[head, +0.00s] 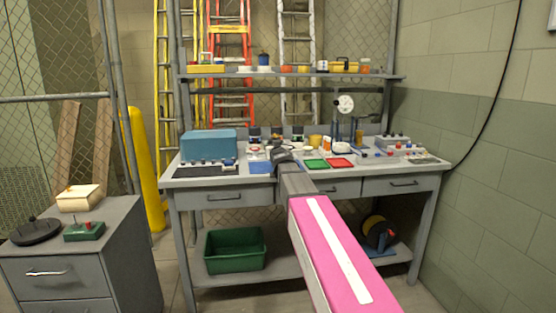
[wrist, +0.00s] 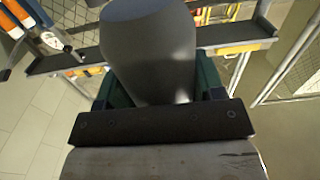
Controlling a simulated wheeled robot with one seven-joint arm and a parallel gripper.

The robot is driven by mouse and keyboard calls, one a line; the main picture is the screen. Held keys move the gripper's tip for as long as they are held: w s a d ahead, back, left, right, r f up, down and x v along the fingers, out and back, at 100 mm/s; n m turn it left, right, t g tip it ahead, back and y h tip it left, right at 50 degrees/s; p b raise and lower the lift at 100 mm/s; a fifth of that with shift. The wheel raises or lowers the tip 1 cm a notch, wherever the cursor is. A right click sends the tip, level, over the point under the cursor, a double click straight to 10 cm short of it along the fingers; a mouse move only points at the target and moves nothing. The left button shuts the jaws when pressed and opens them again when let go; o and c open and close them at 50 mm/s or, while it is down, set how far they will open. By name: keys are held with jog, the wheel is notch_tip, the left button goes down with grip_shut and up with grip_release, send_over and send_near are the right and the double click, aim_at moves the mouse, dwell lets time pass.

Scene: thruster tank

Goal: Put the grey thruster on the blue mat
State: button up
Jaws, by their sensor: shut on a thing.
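The grey thruster (wrist: 150,45) is a smooth, rounded grey body that fills the upper middle of the wrist view. My gripper (wrist: 157,82) is shut on it, with a dark green finger on each side. In the head view my gripper (head: 283,156) is over the front part of the workbench, partly hidden by my arm. The blue mat (head: 260,168) lies flat near the bench's front edge, just left of my gripper. The thruster is hard to tell apart from my gripper in the head view. Its height above the bench cannot be told.
A green mat (head: 316,164) and a red mat (head: 340,162) lie right of my gripper. A blue box (head: 208,146) stands at the bench's left. A gauge stand (head: 345,105) and small parts stand behind. A shelf (head: 290,75) runs above. A green bin (head: 235,250) sits below.

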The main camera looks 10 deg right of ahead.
jog(key=shift+w+d+f, duration=0.25)
jog(key=shift+d+f, duration=0.25)
jog(key=shift+d, duration=0.35)
jog(key=shift+f, duration=2)
jog(key=shift+f, duration=0.1)
jog(key=o, duration=1.1)
